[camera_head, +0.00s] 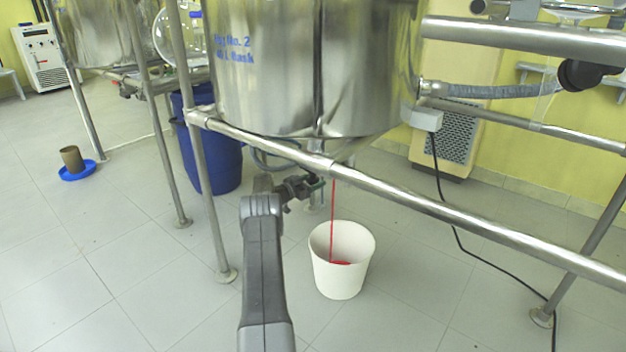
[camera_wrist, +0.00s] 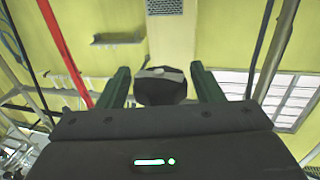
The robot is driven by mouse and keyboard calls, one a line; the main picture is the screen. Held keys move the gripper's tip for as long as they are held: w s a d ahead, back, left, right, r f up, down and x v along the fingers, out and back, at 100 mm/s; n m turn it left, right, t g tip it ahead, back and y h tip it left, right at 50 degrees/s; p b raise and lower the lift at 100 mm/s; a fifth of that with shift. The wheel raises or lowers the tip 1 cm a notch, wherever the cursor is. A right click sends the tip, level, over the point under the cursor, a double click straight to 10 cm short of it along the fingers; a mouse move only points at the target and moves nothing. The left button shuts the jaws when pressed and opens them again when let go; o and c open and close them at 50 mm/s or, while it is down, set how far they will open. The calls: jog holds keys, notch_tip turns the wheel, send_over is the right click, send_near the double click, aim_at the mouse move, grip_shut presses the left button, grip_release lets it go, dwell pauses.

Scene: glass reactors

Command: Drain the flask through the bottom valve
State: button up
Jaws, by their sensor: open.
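The steel vessel (camera_head: 315,70) with blue lettering hangs in a tube frame. A thin red stream (camera_head: 332,215) falls from under it into a white bucket (camera_head: 341,285) on the floor, where a small red pool shows. The red stream also shows at the left of the wrist view (camera_wrist: 65,45). My gripper (camera_head: 315,187) is under the vessel, beside the stream. In the wrist view my gripper's two fingers (camera_wrist: 160,78) stand apart, with a dark knob (camera_wrist: 160,91) between them. I cannot tell whether they touch it. The valve body is mostly hidden in the head view.
A steel frame rail (camera_head: 450,215) crosses in front of the vessel, close above my arm. Frame legs stand left and right. A blue barrel (camera_head: 212,160) is behind at left. A black cable (camera_head: 470,245) runs down to the floor at right. The floor at front left is clear.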

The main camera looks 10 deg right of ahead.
jog(key=shift+r+n+t+y+p, duration=0.3)
jog(key=shift+n+t+y+p, duration=0.45)
jog(key=shift+t, duration=0.35)
jog(key=shift+f+n+t+y, duration=0.25)
jog(key=shift+n+t+y, duration=0.4)
jog(key=shift+n+t, duration=0.3)
jog(key=shift+f+n+t+y+b, duration=0.2)
jog(key=shift+n+t+y+b, duration=0.65)
jog(key=shift+t+y, duration=0.3)
jog(key=shift+f+n+t+y+b, duration=0.1)
jog(key=shift+n+t+y+b, duration=0.5)
jog(key=shift+b, duration=0.45)
jog(key=shift+r+n+t+y, duration=0.25)
jog(key=shift+n+t+y, duration=0.15)
jog(key=shift+n+y, duration=0.4)
jog(key=shift+y, duration=0.35)
